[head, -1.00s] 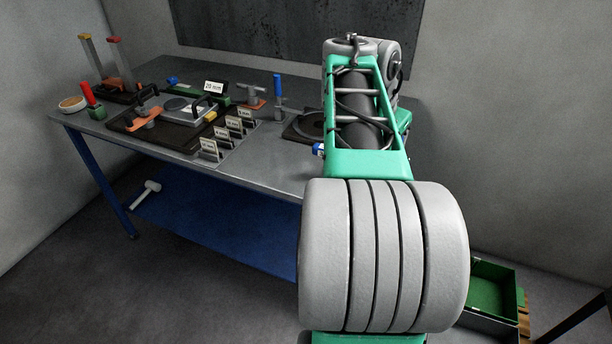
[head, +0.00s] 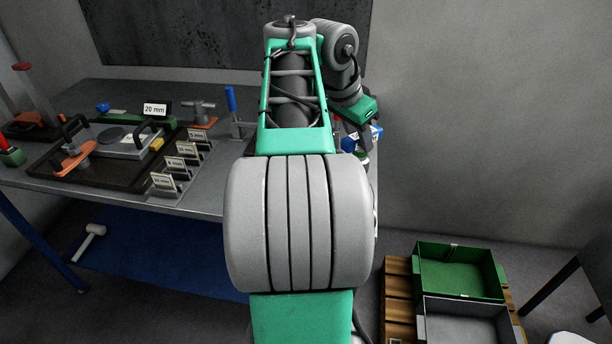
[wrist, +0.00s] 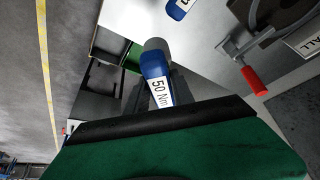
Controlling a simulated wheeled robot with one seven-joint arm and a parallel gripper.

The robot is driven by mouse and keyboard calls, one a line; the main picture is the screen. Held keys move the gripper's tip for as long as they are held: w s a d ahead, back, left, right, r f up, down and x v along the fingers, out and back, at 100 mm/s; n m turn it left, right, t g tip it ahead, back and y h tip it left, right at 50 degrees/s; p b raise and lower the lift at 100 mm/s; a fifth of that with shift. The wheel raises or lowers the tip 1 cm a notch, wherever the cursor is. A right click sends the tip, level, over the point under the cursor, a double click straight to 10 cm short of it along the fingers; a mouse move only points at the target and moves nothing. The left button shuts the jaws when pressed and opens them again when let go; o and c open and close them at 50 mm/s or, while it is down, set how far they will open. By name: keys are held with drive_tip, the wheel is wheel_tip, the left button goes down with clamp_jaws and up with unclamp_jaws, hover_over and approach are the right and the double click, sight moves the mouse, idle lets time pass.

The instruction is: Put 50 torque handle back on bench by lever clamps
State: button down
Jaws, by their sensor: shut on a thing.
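The 50 Nm torque handle (wrist: 158,84), blue with a white label and a grey end, is held in my gripper (wrist: 160,100) in the wrist view. The gripper is shut on it. In the head view a blue and white piece shows beside my wrist at the bench's right end; the jaws there are mostly hidden. Orange clamps with black handles (head: 75,155) stand on a dark board at the bench's left. I cannot tell which fittings are the lever clamps. A second blue handle (wrist: 178,8) shows at the wrist view's top edge.
The grey bench (head: 208,196) carries several small number signs (head: 165,182), a 20 mm sign (head: 155,109) and an upright blue handle (head: 230,98). A red-handled crank (wrist: 254,80) shows in the wrist view. Green (head: 458,275) and grey bins stand on wood at lower right.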

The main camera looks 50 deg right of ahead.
wheel_tip(320, 180, down, 10)
drive_tip(key=b, duration=0.2)
drive_tip(key=shift+s+b, duration=0.3)
drive_tip(key=shift+b, duration=0.05)
drive_tip(key=c, duration=1.1)
unclamp_jaws()
drive_tip(key=shift+d, duration=0.1)
drive_tip(key=shift+r, duration=0.15)
